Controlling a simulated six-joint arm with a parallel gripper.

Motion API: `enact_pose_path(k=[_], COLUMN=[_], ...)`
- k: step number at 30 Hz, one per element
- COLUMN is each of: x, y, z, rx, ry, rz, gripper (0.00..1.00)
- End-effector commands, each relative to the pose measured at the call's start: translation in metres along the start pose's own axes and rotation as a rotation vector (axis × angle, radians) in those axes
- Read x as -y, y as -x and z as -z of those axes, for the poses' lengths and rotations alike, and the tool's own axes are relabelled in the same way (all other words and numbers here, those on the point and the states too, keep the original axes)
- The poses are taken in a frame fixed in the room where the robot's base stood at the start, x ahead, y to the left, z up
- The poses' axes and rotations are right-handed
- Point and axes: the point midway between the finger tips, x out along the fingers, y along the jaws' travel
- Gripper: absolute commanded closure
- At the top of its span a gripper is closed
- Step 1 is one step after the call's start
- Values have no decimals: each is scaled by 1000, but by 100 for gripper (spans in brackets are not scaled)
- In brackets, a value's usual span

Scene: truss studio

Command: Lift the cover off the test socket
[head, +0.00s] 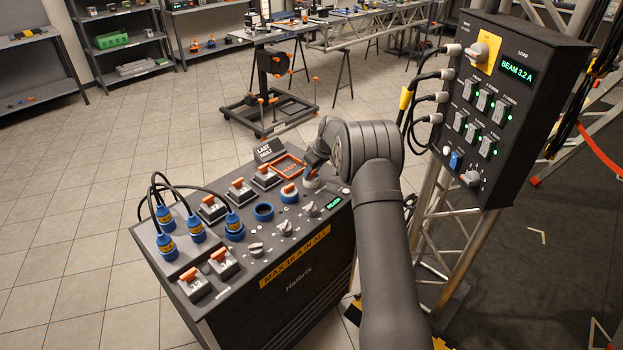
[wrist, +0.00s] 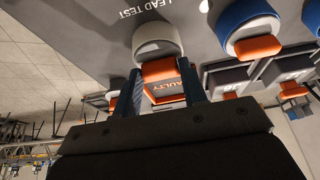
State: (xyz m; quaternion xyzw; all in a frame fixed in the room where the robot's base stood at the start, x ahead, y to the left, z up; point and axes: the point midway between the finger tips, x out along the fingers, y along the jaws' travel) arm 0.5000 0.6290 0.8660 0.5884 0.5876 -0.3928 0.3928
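The test socket (wrist: 158,38) is a pale grey round socket beside the printed words LEAD TEST; an orange cover tab (wrist: 160,69) sits at its front edge. In the head view the socket (head: 312,182) is at the right back of the black console, partly hidden by my gripper (head: 312,166). In the wrist view my gripper's two dark blue fingers (wrist: 167,88) stand on either side of the orange tab, with little or no gap. I cannot tell whether they press on it. The cover looks seated on the socket.
An orange tray marked FAULTY (head: 287,167) lies just behind the socket. A blue-ringed socket with an orange cover (head: 289,192) is close on the left. Knobs (head: 311,208) stand in front. Blue cable plugs (head: 166,246) fill the console's left. A breaker panel (head: 500,100) hangs at right.

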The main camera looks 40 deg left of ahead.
Motion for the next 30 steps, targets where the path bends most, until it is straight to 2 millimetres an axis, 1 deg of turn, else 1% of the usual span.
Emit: enact_pose_path(k=[1, 3, 11, 14, 17, 20, 23, 24, 30], x=[0, 0, 0, 0, -1, -1, -1, -6, -22], y=[0, 0, 1, 4, 12, 25, 43, 50, 93], z=[0, 0, 0, 2, 6, 11, 18, 8, -22], rx=[0, 0, 0, -1, -2, -2, -3, -1, -2], ry=[0, 0, 0, 0, 1, 2, 1, -3, -3], rz=[0, 0, 0, -1, -2, -2, -2, -2, -2], gripper=[72, 84, 84, 84, 84, 84, 84, 84, 84])
